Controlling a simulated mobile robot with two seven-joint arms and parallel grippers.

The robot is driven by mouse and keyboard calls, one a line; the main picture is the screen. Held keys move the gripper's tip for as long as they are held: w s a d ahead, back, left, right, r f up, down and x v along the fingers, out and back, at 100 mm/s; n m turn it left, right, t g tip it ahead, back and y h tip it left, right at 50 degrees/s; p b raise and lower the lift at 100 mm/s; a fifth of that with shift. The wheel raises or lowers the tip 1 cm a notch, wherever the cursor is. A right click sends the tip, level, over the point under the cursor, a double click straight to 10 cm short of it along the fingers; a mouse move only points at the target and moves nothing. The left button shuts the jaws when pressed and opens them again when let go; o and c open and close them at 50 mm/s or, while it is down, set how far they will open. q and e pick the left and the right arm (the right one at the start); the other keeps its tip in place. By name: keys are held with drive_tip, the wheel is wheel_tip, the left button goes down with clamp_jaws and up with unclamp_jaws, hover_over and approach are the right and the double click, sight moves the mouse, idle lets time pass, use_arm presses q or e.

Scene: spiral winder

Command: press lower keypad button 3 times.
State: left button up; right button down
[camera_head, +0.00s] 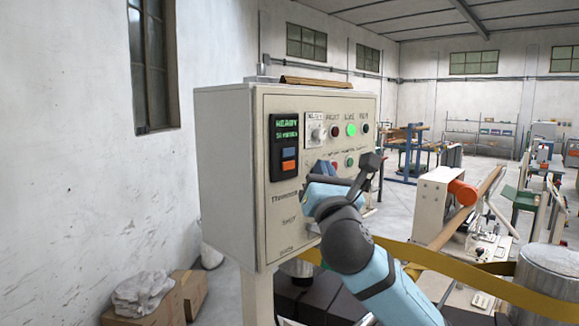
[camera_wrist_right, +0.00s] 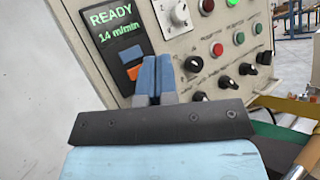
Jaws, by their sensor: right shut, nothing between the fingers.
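The control box carries a dark keypad unit (camera_head: 284,135) with a green lit display, reading READY and 14 m/min in the right wrist view (camera_wrist_right: 112,22). Below the display are a blue upper button (camera_head: 289,153) and an orange lower button (camera_head: 289,165). The wrist view also shows the blue button (camera_wrist_right: 130,53) and the orange button (camera_wrist_right: 133,73). My right gripper (camera_head: 321,168) is shut and empty, in front of the panel to the right of the keypad. Its fingers (camera_wrist_right: 157,62) appear just right of the orange button, apparently apart from it. My left gripper is not in view.
The control box (camera_head: 226,170) also has a selector knob (camera_head: 316,133), several lamps and more black knobs (camera_wrist_right: 200,95) near my fingers. A yellow band (camera_head: 440,264) and a winding machine (camera_head: 437,200) stand to the right. Cardboard boxes (camera_head: 190,290) lie at lower left.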

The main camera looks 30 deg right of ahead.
drive_tip(key=s+m+t+y+b, duration=0.1)
drive_tip(key=m+y+b, duration=0.1)
drive_tip(key=m, duration=0.6)
drive_tip(key=s+m+t+y+b, duration=0.1)
drive_tip(key=m+t+y+b, duration=0.1)
drive_tip(key=m, duration=0.7)
drive_tip(key=s+d+m+t+y+b, duration=0.1)
drive_tip(key=m+y+b, duration=0.2)
drive_tip(key=m, duration=0.5)
drive_tip(key=shift+s+f+m+t+y+b, duration=0.1)
drive_tip(key=shift+s+m+t+y+b, duration=0.25)
drive_tip(key=shift+b, duration=0.4)
